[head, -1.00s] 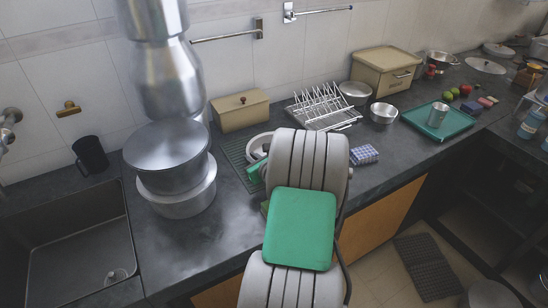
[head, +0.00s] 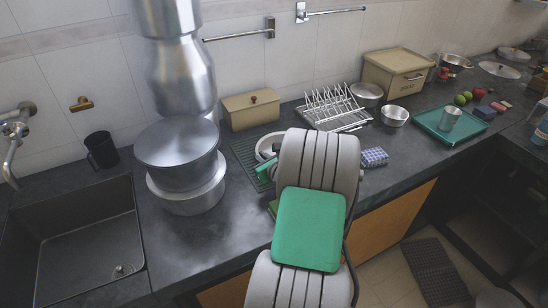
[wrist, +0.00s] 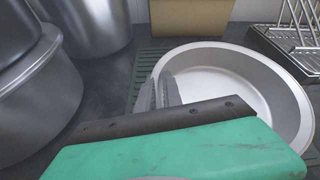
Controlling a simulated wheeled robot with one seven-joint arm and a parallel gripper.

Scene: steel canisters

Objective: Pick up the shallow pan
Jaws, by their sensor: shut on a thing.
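The shallow pan (wrist: 245,85) is a round, pale metal pan with a wide rim, seen in the wrist view right of centre. My gripper (wrist: 160,92) is shut on its left rim, with the grey fingers at the wall. My green gripper body covers the near part of the pan. In the head view only the left part of the pan (head: 264,149) shows, because my arm hides the rest. It is over the dark green ribbed mat (head: 244,153); I cannot tell whether it touches it.
Tall stacked steel pots (head: 178,155) stand close on the left, beside the sink (head: 85,235). A tan box (head: 251,109) is behind the pan. A wire dish rack (head: 335,108) is at right, with a blue checked cloth (head: 374,157) nearer. The counter before the pots is clear.

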